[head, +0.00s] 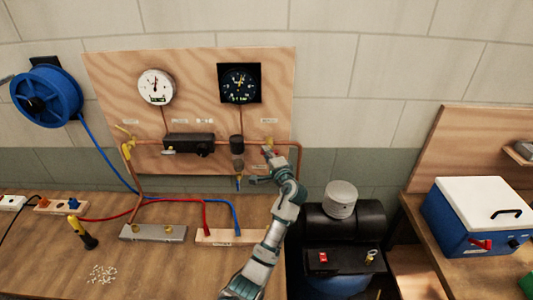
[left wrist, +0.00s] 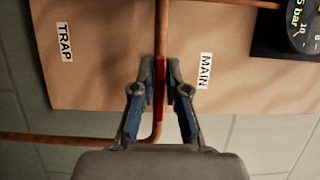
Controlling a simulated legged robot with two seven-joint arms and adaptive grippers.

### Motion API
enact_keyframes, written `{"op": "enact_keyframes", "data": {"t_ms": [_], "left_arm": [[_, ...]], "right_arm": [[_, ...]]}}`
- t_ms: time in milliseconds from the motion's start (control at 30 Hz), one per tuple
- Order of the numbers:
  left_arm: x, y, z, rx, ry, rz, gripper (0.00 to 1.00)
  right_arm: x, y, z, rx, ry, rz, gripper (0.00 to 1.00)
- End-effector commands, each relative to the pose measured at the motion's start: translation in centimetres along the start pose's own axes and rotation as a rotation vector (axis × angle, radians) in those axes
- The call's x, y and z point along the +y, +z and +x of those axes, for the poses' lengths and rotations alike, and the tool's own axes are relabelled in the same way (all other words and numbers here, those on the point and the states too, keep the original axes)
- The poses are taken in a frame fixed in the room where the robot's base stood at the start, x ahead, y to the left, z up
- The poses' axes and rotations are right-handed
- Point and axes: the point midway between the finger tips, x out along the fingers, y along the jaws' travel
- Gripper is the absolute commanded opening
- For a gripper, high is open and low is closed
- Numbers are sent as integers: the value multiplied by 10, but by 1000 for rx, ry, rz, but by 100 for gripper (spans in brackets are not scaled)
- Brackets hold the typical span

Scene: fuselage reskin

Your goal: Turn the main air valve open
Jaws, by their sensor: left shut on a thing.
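The main air valve's red handle (left wrist: 160,90) shows in the left wrist view beside the MAIN label (left wrist: 205,71). It lies in line with the copper pipe (left wrist: 162,30). My left gripper (left wrist: 160,72) has its two fingers closed on the handle, one on each side. In the head view my left gripper (head: 268,157) is at the right end of the pipe run on the wooden board (head: 110,80), and it hides most of the valve. My right gripper is in neither view.
A white dial gauge (head: 156,86) and a black gauge (head: 239,83) hang above the pipe. A black compressor (head: 345,222) stands right of my arm. A blue hose reel (head: 46,95) is at left. The bench (head: 150,270) is mostly clear in front.

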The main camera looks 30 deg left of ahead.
Motion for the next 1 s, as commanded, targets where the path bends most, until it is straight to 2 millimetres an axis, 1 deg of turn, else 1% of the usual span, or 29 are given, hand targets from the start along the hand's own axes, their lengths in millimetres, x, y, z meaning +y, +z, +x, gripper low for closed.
{"op": "enact_keyframes", "data": {"t_ms": [33, 500, 533, 600, 867, 1000], "left_arm": [[5, -2, -1, 6, 11, -3, 0], [4, -2, -1, 5, 14, -12, 0], [4, -2, -1, 5, 13, -12, 21], [4, -2, -1, 4, 12, -12, 35], [0, 0, -1, 2, 7, -15, 35], [0, 0, -10, 3, 7, -15, 35]], "right_arm": [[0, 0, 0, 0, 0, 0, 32], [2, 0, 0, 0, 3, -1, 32], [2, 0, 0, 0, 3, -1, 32], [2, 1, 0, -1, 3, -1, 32], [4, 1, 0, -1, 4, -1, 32], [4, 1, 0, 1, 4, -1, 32]]}}
